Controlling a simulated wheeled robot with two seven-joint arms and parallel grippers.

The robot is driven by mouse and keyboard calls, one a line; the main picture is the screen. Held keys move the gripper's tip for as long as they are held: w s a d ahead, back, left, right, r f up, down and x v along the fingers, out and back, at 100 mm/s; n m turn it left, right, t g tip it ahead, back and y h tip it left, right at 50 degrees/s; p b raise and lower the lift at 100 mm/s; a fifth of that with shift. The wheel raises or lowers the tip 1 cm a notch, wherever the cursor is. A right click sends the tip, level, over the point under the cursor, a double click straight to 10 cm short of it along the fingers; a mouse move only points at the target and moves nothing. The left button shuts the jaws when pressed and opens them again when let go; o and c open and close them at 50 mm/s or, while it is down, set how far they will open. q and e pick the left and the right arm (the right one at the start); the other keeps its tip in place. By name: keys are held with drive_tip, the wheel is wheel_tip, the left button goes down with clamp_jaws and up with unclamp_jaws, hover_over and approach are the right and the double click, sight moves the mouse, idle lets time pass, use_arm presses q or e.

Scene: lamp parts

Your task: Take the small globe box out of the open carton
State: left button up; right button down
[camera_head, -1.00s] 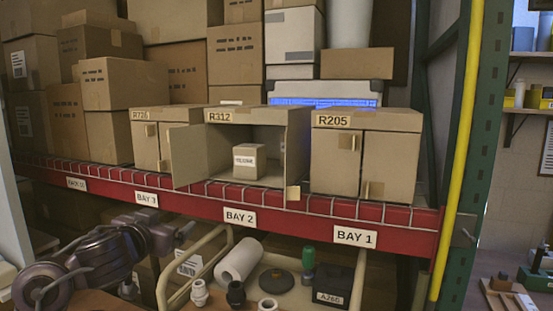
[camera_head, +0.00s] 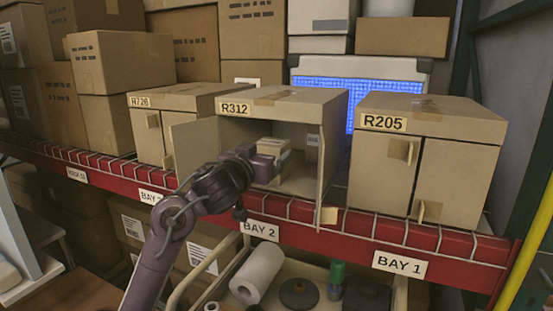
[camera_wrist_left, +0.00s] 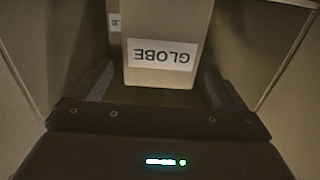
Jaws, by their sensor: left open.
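The open carton R312 (camera_head: 285,97) stands on the red-edged shelf with its doors swung out. The small globe box (camera_head: 272,145) is inside it, partly hidden behind my left gripper. In the left wrist view the globe box (camera_wrist_left: 165,22) shows its white GLOBE label, upside down in the picture. My left gripper (camera_head: 274,168) is at the carton's mouth, reaching in. In the wrist view its two fingers (camera_wrist_left: 156,82) are spread, one on each side of the box's near face. My right gripper is in neither current view.
Closed cartons R726 (camera_head: 180,99) and R205 (camera_head: 435,118) stand left and right of the open one. The open left door (camera_head: 195,143) stands beside my arm. A paper roll (camera_head: 251,282) and several small parts lie below the shelf.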

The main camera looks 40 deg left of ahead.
use_arm(q)
drive_tip(key=x, duration=0.3)
drive_tip(key=p+x, duration=0.1)
drive_tip(key=x, duration=0.1)
drive_tip(key=shift+f, duration=0.3)
drive_tip(key=c, duration=1.2)
drive_tip(key=shift+r, duration=0.1)
drive_tip(key=shift+c, duration=0.5)
